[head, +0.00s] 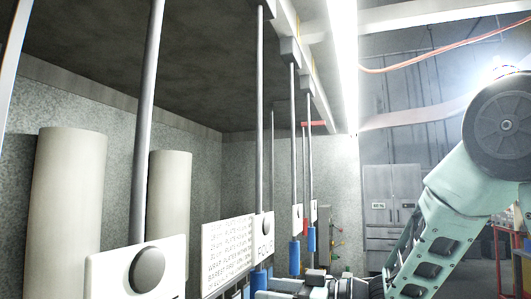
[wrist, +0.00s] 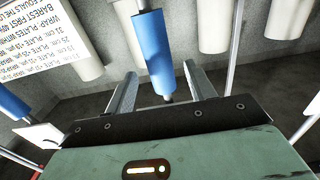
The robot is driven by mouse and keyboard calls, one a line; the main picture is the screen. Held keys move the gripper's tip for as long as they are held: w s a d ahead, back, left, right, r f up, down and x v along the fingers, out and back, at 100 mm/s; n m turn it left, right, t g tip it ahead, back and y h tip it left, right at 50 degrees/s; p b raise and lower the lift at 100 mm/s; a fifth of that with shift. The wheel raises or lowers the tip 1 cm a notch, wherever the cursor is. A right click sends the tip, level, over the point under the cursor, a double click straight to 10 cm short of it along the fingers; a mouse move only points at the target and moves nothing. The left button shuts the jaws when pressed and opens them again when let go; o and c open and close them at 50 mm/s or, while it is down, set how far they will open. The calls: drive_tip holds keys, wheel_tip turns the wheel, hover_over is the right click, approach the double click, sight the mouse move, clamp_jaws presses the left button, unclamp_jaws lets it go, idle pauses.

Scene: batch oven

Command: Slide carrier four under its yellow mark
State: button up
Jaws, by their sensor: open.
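Carrier four (head: 266,9) is the dark block at the top edge, on the overhead rail. Its thin rod hangs down to a white plate reading FOUR (head: 264,238), with a blue handle (head: 259,279) below. My gripper (head: 264,293) is at the bottom edge beside that handle, partly cut off. In the wrist view my gripper (wrist: 159,72) is open, fingers apart, with a blue handle (wrist: 160,52) between or just beyond them; contact is not clear. A yellowish strip (head: 313,58) shows along the rail; I cannot make out which part is carrier four's mark.
Other rods with plates and blue handles (head: 294,256) hang farther along the rail. A nearer rod has a blank-looking plate (head: 140,268) with a dark disc. A text sign (head: 228,250) stands left of plate four. Pale cylinders (head: 68,210) line the left wall.

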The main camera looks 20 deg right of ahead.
drive_tip(key=v, duration=0.6)
idle(0.8)
drive_tip(key=shift+s+d, duration=0.1)
idle(0.5)
drive_tip(key=s+d+f+m+g+h, duration=0.1)
drive_tip(key=d+f+m+h, duration=0.9)
drive_tip(key=f+h, duration=0.35)
drive_tip(key=s+f+g+h, duration=0.1)
drive_tip(key=s+f+g, duration=0.15)
drive_tip(key=s, duration=0.35)
drive_tip(key=s+f+g, duration=0.2)
drive_tip(key=s+g, duration=0.2)
drive_tip(key=s, duration=0.2)
drive_tip(key=s+a+f+n+g+b, duration=0.1)
drive_tip(key=s+a+f+n+b, duration=0.2)
drive_tip(key=s+a, duration=0.4)
drive_tip(key=s+a+f+n+g+b, duration=0.2)
drive_tip(key=s+a+f+n+b, duration=0.2)
drive_tip(key=s+a, duration=0.3)
drive_tip(key=a+b, duration=0.1)
drive_tip(key=a, duration=0.3)
drive_tip(key=shift+a+f+b, duration=0.2)
drive_tip(key=shift+b, duration=0.15)
